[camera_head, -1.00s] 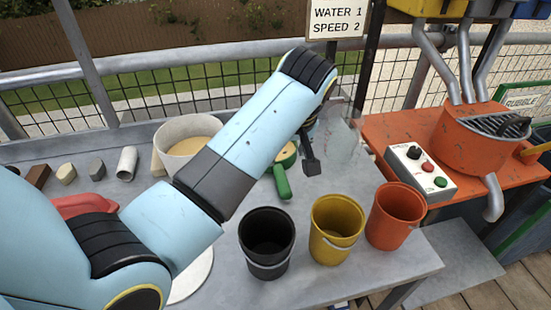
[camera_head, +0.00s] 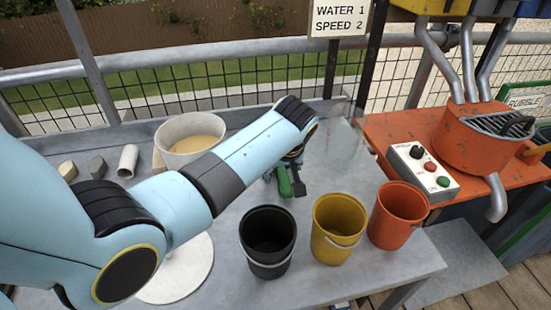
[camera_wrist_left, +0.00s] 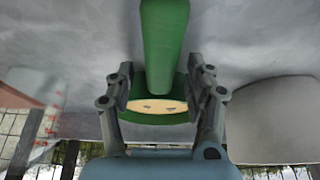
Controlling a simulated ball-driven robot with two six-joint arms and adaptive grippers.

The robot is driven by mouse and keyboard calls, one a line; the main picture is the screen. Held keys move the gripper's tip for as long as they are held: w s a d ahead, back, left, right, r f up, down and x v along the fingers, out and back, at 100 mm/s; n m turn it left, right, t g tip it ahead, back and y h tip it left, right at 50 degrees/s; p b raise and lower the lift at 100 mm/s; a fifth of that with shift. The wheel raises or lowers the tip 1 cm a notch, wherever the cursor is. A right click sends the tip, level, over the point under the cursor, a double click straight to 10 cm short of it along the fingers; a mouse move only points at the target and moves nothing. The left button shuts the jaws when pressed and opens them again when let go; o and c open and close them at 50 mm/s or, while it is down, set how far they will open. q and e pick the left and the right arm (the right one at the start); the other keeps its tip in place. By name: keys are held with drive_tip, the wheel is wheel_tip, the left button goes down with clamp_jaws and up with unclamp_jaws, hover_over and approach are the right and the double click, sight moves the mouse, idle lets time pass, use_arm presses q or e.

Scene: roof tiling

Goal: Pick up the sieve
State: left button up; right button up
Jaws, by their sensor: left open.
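The sieve has a green handle (camera_head: 284,181) and a green round rim, and lies on the grey table behind the black bucket. In the head view my left arm hides most of its round part. In the left wrist view the sieve's handle (camera_wrist_left: 164,40) points up the picture and its pale round middle shows below. My left gripper (camera_wrist_left: 160,82) is open, with one finger on each side of the sieve near where handle and rim meet. In the head view the left gripper (camera_head: 288,180) is partly hidden behind its own arm. My right gripper is not in view.
A black bucket (camera_head: 267,256), a yellow bucket (camera_head: 336,243) and an orange bucket (camera_head: 397,215) stand along the front. A white tub (camera_head: 178,128) of beige material stands at the back. A clear container (camera_head: 344,145) is right of the gripper. A control box (camera_head: 422,172) sits on the orange table.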

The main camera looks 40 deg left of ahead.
use_arm(q)
clamp_jaws()
